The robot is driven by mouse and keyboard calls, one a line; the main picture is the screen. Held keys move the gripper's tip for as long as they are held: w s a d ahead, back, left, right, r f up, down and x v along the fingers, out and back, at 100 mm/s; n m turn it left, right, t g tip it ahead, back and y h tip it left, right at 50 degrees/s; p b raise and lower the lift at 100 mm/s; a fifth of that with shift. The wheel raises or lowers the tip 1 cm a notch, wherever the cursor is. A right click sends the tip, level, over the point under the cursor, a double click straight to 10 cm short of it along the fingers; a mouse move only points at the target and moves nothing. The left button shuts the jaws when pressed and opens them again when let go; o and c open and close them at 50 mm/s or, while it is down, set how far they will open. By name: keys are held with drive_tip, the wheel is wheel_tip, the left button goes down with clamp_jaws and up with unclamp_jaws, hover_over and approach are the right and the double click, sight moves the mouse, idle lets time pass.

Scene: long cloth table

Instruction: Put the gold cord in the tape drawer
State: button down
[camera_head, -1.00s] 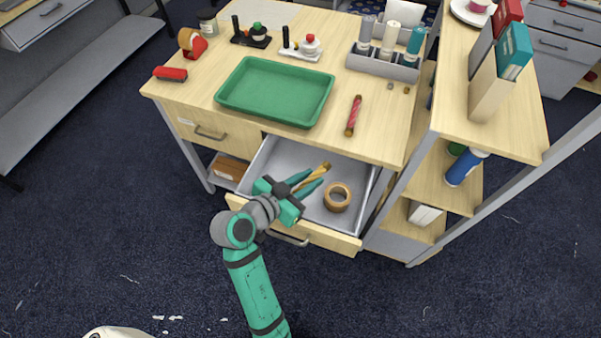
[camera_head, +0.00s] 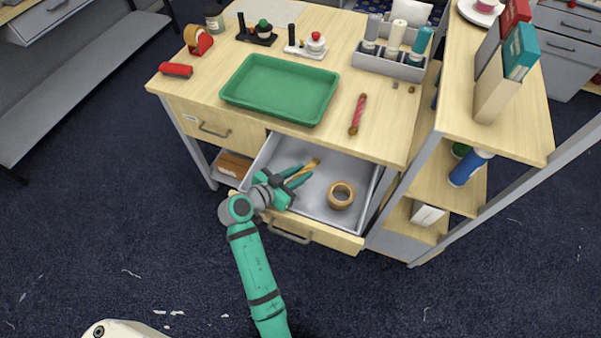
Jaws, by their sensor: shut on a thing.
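The gold cord (camera_head: 309,165) is a short golden bundle held between the two teal fingers of my gripper (camera_head: 300,175). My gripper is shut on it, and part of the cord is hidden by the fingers. The cord and fingertips are over the left part of the open drawer (camera_head: 316,209); I cannot tell whether the cord touches the drawer floor. A brown roll of tape (camera_head: 340,195) lies in the drawer, to the right of my gripper.
A green tray (camera_head: 280,88) and a red cord (camera_head: 357,114) lie on the desk (camera_head: 200,85) above the drawer. A closed drawer (camera_head: 212,128) is at left. A shelf unit (camera_head: 500,135) stands at right. The drawer floor around the tape has free room.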

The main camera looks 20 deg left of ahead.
drive_tip(key=shift+f, duration=0.25)
drive_tip(key=shift+s+f, duration=0.15)
drive_tip(key=shift+f, duration=0.45)
drive_tip(key=c, duration=1.5)
unclamp_jaws()
drive_tip(key=shift+f, duration=0.1)
drive_tip(key=shift+c, duration=0.2)
drive_tip(key=shift+d, duration=0.1)
drive_tip(key=shift+r, duration=0.5)
drive_tip(key=v, duration=1.2)
drive_tip(key=shift+r, duration=0.4)
